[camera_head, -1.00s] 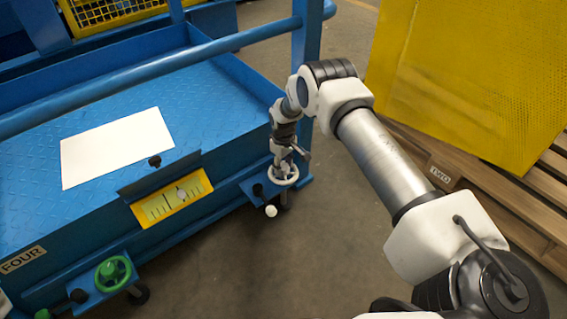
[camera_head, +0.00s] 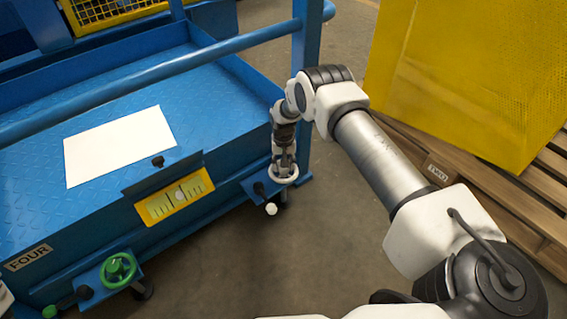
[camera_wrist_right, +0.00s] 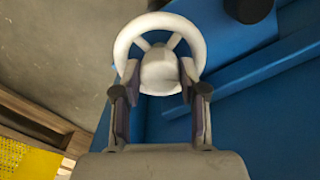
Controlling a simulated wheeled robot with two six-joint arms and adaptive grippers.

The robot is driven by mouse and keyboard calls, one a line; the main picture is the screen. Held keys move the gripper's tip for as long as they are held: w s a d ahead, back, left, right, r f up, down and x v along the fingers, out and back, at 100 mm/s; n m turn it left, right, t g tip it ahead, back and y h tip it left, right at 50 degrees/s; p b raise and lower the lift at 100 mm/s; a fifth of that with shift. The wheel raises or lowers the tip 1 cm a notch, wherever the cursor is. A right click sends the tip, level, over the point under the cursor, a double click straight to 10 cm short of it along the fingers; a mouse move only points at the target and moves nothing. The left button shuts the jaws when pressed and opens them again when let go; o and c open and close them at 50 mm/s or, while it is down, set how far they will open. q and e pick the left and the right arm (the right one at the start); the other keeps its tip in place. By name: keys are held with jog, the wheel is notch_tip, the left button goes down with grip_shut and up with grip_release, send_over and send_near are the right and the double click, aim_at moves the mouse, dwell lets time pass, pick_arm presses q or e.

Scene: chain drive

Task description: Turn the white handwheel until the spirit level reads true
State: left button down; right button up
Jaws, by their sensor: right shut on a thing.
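The white handwheel (camera_head: 291,180) is at the right front corner of the blue platform, on a blue bracket. My right gripper (camera_head: 284,164) comes down over it from above and is shut on it. In the right wrist view, the fingers (camera_wrist_right: 160,92) lie on either side of the hub, across the near part of the white wheel (camera_wrist_right: 193,40). The spirit level (camera_head: 154,211) is a yellow-framed plate on the platform's front face. Its pale round bubble shows near the middle, slightly right; its exact reading is too small to tell. My left gripper is out of view.
A green handwheel (camera_head: 118,270) sits at the lower left near the FOUR label (camera_head: 28,257). A white sheet (camera_head: 120,145) lies on the blue platform (camera_head: 215,95). A wooden pallet (camera_head: 500,205) with a yellow panel (camera_head: 470,80) stands right. The grey floor (camera_head: 330,240) between is free.

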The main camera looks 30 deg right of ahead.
dwell(0.3)
jog(key=o, duration=1.1)
jog(key=shift+f, duration=0.1)
jog(key=shift+o, duration=0.2)
notch_tip(320, 180, up, 12)
